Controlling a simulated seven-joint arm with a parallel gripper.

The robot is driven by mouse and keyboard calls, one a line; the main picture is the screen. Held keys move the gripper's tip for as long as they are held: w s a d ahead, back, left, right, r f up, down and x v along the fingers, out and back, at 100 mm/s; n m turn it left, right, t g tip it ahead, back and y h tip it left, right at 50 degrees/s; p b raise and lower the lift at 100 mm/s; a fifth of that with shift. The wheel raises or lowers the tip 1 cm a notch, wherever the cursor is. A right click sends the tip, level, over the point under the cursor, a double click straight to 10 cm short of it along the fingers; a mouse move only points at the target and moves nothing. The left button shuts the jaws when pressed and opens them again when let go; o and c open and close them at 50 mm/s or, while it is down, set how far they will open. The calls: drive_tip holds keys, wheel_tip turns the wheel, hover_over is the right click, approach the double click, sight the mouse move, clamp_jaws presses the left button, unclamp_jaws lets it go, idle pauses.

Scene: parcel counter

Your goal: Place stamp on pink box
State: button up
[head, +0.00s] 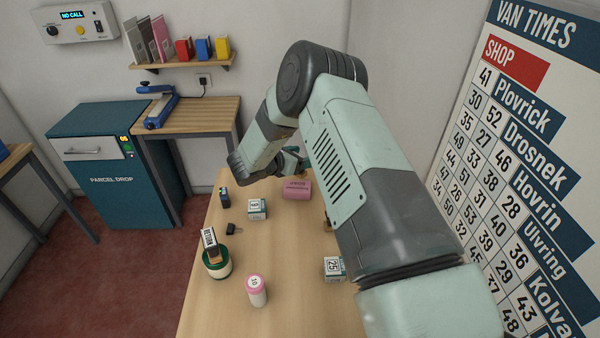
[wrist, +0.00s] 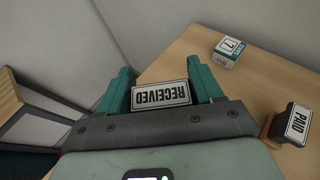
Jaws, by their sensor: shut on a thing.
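In the head view my gripper (head: 294,160) is mostly hidden behind my arm, at the far end of the counter. The pink box (head: 297,189) lies on the counter just in front of my gripper in that view. The pink box does not show in the wrist view. I cannot tell the height of the stamp or whether it touches anything below.
A PAID stamp (wrist: 293,124) and a box marked 7 (wrist: 229,51) stand on the counter. Other items are a white-and-teal box (head: 257,208), a small black object (head: 233,229), a RETURN stamp (head: 209,240) on a green-topped pot (head: 217,266), a pink-topped tub (head: 257,292) and a box marked 25 (head: 333,268).

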drive_tip(key=shift+f, duration=2.4)
drive_tip(key=shift+f, duration=0.15)
drive_tip(key=o, duration=1.1)
drive_tip(key=shift+c, duration=0.2)
